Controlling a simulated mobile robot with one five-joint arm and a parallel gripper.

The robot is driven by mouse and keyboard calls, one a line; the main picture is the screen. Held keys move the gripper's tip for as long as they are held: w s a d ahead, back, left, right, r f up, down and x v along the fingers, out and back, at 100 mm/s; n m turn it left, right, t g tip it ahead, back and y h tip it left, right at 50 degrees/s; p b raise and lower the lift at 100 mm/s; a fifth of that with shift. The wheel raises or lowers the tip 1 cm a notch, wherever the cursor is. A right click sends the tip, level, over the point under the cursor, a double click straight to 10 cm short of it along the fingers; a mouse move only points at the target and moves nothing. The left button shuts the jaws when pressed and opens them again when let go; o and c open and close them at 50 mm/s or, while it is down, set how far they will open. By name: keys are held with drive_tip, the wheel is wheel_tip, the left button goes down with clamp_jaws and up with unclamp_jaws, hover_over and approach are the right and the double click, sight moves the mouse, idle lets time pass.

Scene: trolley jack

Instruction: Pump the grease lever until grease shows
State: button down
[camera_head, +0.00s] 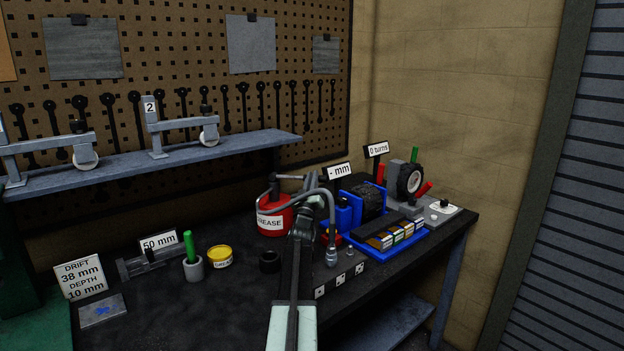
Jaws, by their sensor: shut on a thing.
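A red grease can (271,222) with a white GREASE label stands at the back of the dark bench. Its grey grease lever (288,178) sticks out to the right above the lid. A grey hose (331,215) arches from the can to a metal nozzle (331,256), which points down over a grey block with dotted white tags. My gripper (311,192) is at the right of the can, at the lever's outer end, and is shut on it. The hose and my arm partly hide the jaws. I cannot make out any grease at the nozzle.
A blue tray (408,246) with small boxes and a blue-framed black roller (369,200) stand to the right.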

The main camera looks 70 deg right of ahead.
drive_tip(key=a+f+b, duration=0.1)
drive_tip(key=a, duration=0.8)
drive_tip(key=shift+a+b, duration=0.2)
drive_tip(key=shift+b, duration=0.1)
drive_tip(key=shift+w+f, duration=0.1)
idle(0.4)
